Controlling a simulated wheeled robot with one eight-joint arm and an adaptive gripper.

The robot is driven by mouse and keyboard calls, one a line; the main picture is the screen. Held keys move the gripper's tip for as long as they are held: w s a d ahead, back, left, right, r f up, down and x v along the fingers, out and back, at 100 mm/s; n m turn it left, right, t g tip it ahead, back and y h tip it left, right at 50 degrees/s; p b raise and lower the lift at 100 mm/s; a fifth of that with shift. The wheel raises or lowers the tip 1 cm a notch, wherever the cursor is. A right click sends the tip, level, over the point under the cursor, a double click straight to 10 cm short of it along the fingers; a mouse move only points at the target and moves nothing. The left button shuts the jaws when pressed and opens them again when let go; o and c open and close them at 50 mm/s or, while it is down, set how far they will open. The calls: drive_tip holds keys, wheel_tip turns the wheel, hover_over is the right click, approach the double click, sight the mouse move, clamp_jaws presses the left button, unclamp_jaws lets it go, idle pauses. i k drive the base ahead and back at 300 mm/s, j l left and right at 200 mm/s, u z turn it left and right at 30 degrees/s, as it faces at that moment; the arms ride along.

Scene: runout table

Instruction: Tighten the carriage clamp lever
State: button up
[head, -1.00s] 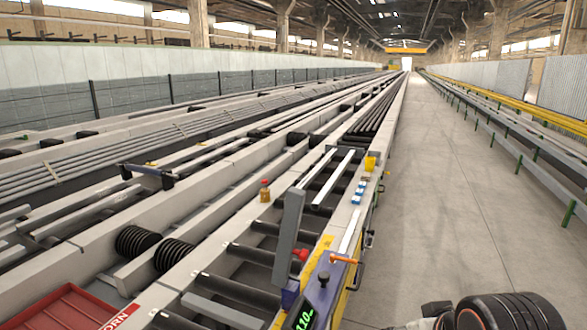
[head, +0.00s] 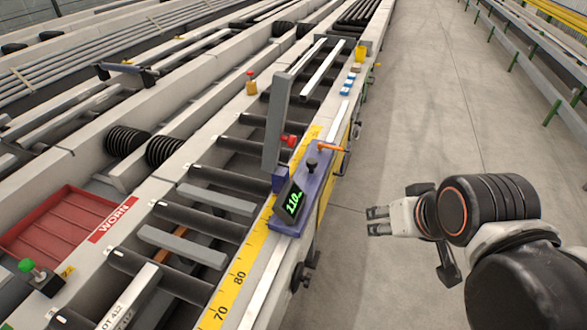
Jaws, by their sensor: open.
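The purple-blue carriage (head: 307,192) sits on the rail at the right edge of the runout table, beside the yellow scale. Its green display (head: 293,204) reads about 110. An orange lever (head: 334,148) at its far end points right over the table edge; it looks like the clamp lever. A black knob (head: 311,164) stands upright on the carriage and a red knob (head: 289,140) is to its left. My gripper (head: 377,221) is open and empty over the aisle floor, right of the carriage and apart from it, fingers pointing left.
A tall grey stop plate (head: 277,122) rises left of the carriage. Rollers cross the table, with loose bars on them. A red tray (head: 58,228) marked WORN and a green button box (head: 40,278) are at the left. A yellow cup (head: 361,53) stands beyond. The aisle (head: 440,120) is clear.

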sight(320, 146)
drive_tip(key=i+l, duration=0.2)
drive_tip(key=i, duration=0.2)
drive_tip(key=i+l, duration=0.15)
drive_tip(key=i, duration=0.3)
drive_tip(key=i+l+z, duration=0.1)
drive_tip(key=i, duration=0.3)
drive_tip(key=l, duration=0.05)
